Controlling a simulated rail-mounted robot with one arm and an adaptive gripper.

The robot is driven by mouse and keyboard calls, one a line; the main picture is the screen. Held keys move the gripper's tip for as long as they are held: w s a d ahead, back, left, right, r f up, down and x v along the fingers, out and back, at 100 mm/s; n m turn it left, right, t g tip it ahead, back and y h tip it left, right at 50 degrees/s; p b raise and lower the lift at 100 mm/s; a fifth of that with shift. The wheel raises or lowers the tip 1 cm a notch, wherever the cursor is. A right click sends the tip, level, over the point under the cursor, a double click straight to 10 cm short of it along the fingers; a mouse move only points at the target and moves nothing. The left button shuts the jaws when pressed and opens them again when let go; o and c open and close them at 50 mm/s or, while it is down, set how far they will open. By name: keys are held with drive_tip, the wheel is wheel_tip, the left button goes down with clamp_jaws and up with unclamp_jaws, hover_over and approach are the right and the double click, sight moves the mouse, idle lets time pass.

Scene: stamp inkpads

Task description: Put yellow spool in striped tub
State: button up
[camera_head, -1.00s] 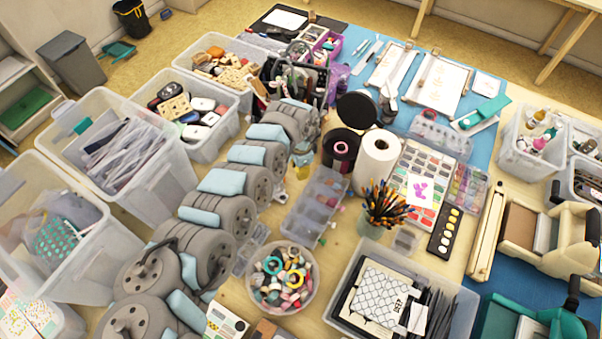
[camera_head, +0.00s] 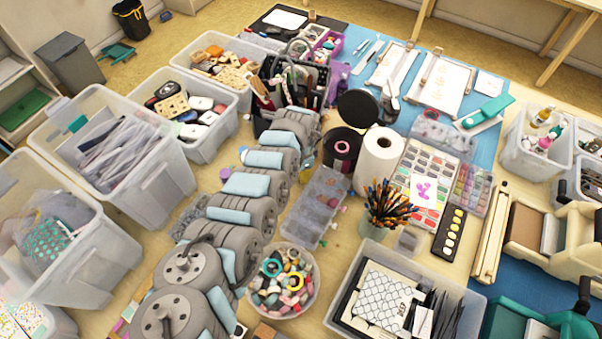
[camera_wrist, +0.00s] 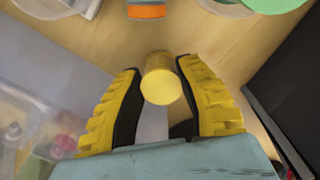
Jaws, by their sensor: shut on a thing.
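The yellow spool (camera_wrist: 161,88), a small cylinder, sits between the fingers of my gripper (camera_wrist: 160,68) in the wrist view. The yellow fingers with black pads are shut on its sides. A pale wooden surface shows beyond it. An object with an orange band (camera_wrist: 146,12) is cut off at the top edge of the wrist view; I cannot tell whether it is the striped tub. I cannot make out a striped tub in the head view. My gripper and the spool are not clearly visible there, at the far end of my arm.
A black caddy (camera_head: 262,121) stands close to the far end of my arm. A paper roll (camera_head: 377,160), a brush cup (camera_head: 373,230) and a bowl of tape rolls (camera_head: 308,302) stand to the right. Clear bins (camera_head: 168,180) line the left. A dark edge (camera_wrist: 290,95) borders the wrist view.

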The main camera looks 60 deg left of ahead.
idle(0.3)
drive_tip(key=o, duration=0.9)
wheel_tip(320, 180, up, 11)
drive_tip(key=p, duration=0.2)
drive_tip(key=shift+w+r+p, duration=0.1)
drive_tip(key=shift+w+p, duration=0.05)
drive_tip(key=shift+p, duration=0.2)
drive_tip(key=shift+o, duration=1.4)
drive_tip(key=shift+r, duration=0.45)
